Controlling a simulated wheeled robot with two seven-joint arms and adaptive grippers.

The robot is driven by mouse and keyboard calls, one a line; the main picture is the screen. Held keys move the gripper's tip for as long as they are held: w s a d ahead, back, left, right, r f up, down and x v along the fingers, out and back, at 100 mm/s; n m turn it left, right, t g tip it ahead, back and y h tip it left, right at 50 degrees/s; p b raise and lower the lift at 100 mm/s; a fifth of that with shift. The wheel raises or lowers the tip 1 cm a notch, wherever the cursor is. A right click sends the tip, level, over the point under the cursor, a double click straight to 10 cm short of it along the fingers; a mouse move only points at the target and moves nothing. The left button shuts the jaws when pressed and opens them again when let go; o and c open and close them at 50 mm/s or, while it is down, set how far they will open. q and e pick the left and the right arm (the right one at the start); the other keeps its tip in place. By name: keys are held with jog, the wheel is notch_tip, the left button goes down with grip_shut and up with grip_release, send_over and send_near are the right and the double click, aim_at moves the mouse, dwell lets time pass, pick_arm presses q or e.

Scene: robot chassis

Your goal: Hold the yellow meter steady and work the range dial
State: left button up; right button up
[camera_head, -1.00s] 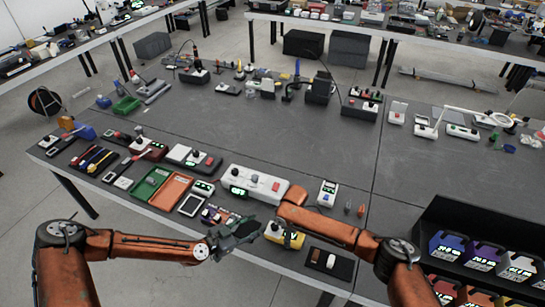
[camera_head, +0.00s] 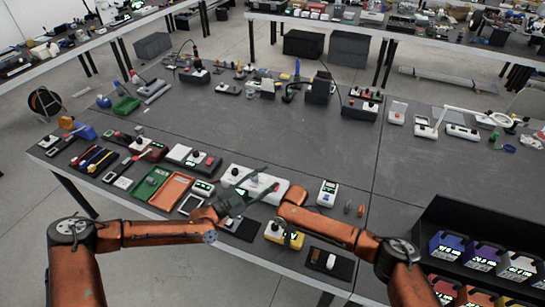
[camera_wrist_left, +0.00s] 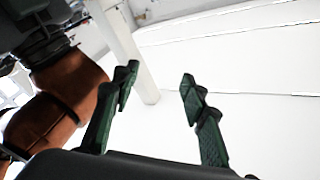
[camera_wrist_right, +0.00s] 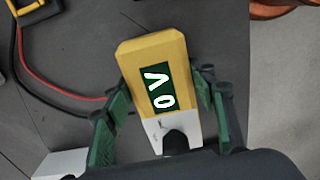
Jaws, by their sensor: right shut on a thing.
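The yellow meter (camera_wrist_right: 155,55) lies between the two green fingers of my right gripper (camera_wrist_right: 158,88), which is shut on its sides. Its screen (camera_wrist_right: 158,88) reads 0 V in the right wrist view. The black range dial (camera_wrist_right: 175,141) sits below the screen on a pale panel, partly cut off by my gripper body. In the head view the meter (camera_head: 292,241) is at the table's front edge, partly covered. My left gripper (camera_head: 262,182) is open and empty, above a white device and up-left of the meter. Its spread fingers also show in the left wrist view (camera_wrist_left: 157,85).
Red and black leads (camera_wrist_right: 62,90) run beside the meter. The white device (camera_head: 286,187) with a red button is behind it. A dark tray (camera_head: 330,264) lies to its right, green and orange trays (camera_head: 172,190) to the left. The middle of the table is clear.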

pick_arm(q)
notch_tip(320, 180, up, 11)
jog(key=d+m+g+h, duration=0.1)
jog(key=d+m+h, duration=0.1)
jog(key=m+h, duration=0.2)
jog(key=shift+w+d+m, duration=0.15)
jog(key=shift+w+m, duration=0.1)
jog(key=shift+m, duration=0.95)
jog(key=n+g+y, duration=0.4)
jog(key=n+y, duration=0.4)
jog(key=n, duration=0.5)
send_near(274, 225)
jog(key=x, duration=1)
jog(key=shift+d, duration=0.2)
jog(key=shift+c, duration=0.3)
grip_shut()
